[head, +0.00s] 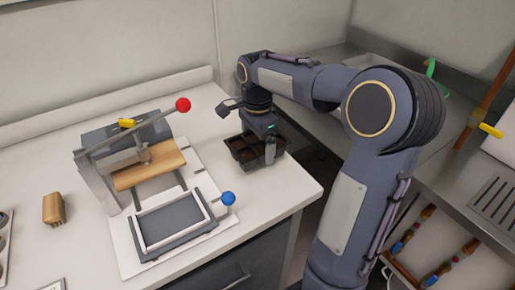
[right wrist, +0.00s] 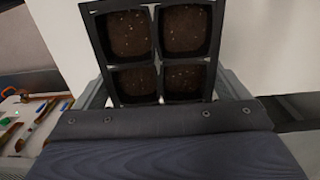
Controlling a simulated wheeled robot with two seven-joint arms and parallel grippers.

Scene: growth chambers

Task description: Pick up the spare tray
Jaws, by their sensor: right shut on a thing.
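The spare tray (head: 243,153) is a dark tray of square cells filled with brown soil. It sits at the right end of the white counter in the head view. It also fills the upper middle of the right wrist view (right wrist: 159,60), where several soil cells show. My right gripper (head: 268,150) comes down over the tray from behind and is shut on it, with a finger visible at its right side. I cannot tell whether the tray touches the counter. My left gripper is not in view.
A press-like device with a red-knobbed lever (head: 183,105), a wooden block (head: 150,170) and a blue knob (head: 228,198) stands left of the tray. A small brown brush (head: 54,209) lies farther left. A steel sink bench (head: 440,180) is at right, across a gap.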

